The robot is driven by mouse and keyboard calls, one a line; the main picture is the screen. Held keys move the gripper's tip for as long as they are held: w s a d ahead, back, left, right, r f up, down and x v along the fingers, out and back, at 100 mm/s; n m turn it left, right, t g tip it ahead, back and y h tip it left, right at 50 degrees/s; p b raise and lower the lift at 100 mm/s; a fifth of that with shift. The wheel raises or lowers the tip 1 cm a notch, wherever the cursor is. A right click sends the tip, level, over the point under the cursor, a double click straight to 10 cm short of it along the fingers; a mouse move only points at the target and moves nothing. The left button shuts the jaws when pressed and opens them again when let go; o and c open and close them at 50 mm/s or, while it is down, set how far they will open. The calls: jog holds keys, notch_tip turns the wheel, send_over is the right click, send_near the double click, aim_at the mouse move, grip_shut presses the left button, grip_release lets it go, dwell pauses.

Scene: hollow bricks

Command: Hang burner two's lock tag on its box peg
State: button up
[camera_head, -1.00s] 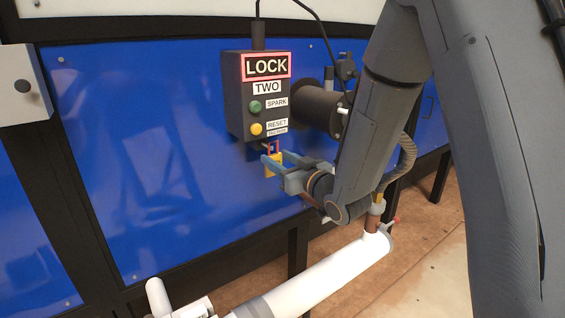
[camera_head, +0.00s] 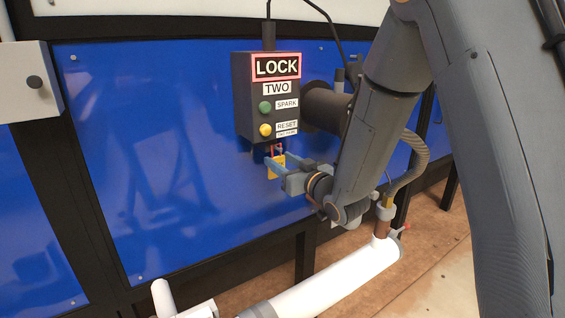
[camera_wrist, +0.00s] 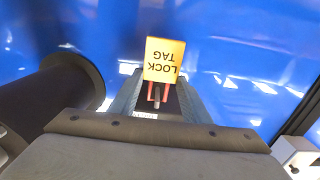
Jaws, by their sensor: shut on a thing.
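The yellow lock tag (camera_head: 275,170) with a red loop is held just under burner two's box (camera_head: 240,102), a dark box lettered LOCK and TWO. My gripper (camera_head: 279,164) is shut on the tag. In the wrist view the tag (camera_wrist: 164,58) reads upside down between my fingers (camera_wrist: 158,94), with its red loop (camera_wrist: 151,92) toward the box. A short grey peg (camera_wrist: 157,101) shows between the red sides of the loop. I cannot tell whether the loop is around the peg or only in line with it.
A blue panel (camera_head: 150,190) in a black frame stands behind. A dark round pipe (camera_head: 322,108) sticks out right of the box, and it is large at left in the wrist view (camera_wrist: 75,80). A white pipe (camera_head: 330,278) runs below my arm. A grey box (camera_head: 28,85) is at far left.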

dwell(0.4)
jog(key=o, duration=1.1)
